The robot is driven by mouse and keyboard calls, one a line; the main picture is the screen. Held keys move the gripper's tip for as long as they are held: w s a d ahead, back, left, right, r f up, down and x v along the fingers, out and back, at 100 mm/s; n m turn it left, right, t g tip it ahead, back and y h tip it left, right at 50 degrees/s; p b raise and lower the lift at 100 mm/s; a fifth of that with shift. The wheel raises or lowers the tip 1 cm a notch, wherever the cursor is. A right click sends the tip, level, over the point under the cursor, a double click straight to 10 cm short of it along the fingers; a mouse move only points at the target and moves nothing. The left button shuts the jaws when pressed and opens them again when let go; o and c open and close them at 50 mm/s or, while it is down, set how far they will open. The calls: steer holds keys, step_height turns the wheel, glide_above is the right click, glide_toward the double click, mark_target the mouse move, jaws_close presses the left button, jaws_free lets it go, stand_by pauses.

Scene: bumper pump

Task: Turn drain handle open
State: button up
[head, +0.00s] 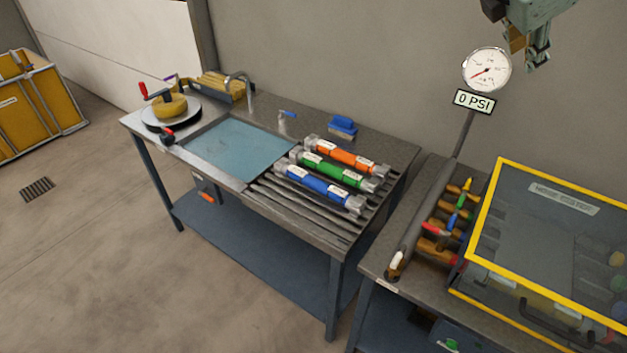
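A small orange handle (208,197) shows on a grey fitting (203,184) under the left part of the sink bench. It looks like the drain handle, but it is small, and I cannot tell whether it is open or closed. The sink basin (235,150) above it holds a flat light-blue surface. My gripper (532,48) hangs at the top right, partly cut off by the frame edge, high above the benches. It is far from the orange handle, and its finger opening is not clear.
Orange (345,157), green (330,169) and blue (317,184) cylinders lie on the ribbed drainboard. A gauge (487,69) above a 0 PSI sign stands on the right bench, beside a yellow-framed clear case (545,235). Floor left of the sink bench is open.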

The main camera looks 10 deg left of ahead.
steer(key=w+a+f+n, duration=0.4)
steer(key=w+a, duration=0.3)
steer(key=a, duration=0.1)
steer(key=w+a+f+n+t, duration=0.15)
steer(key=a+f+n, duration=0.25)
steer(key=a+f, duration=0.6)
steer(key=w+a+f+n+t, duration=0.15)
steer(key=a+f+n, duration=0.3)
steer(key=a, duration=0.95)
steer(key=w+a+f+n, duration=0.3)
steer(key=a+f, duration=0.5)
steer(key=a, duration=0.4)
steer(key=s+a+f+n+t+y, duration=0.15)
steer(key=s+a+f+n, duration=0.3)
steer(key=a+f, duration=0.5)
steer(key=s+a+f+n+t, duration=0.25)
steer(key=s+a+f, duration=0.35)
steer(key=a, duration=0.6)
steer(key=s+a+f+n+t+y, duration=0.1)
steer(key=s+a+f+n+y, duration=0.3)
steer(key=s+a+f, duration=1.2)
step_height(320, 180, down, 3)
steer(key=n, duration=0.4)
steer(key=shift+a+r, duration=0.2)
steer(key=shift+a, duration=0.15)
steer(key=shift+w+y, duration=0.15)
steer(key=shift+y, duration=0.1)
steer(key=x, duration=1.3)
steer(key=shift+w+b, duration=0.3)
steer(key=shift+b, duration=0.05)
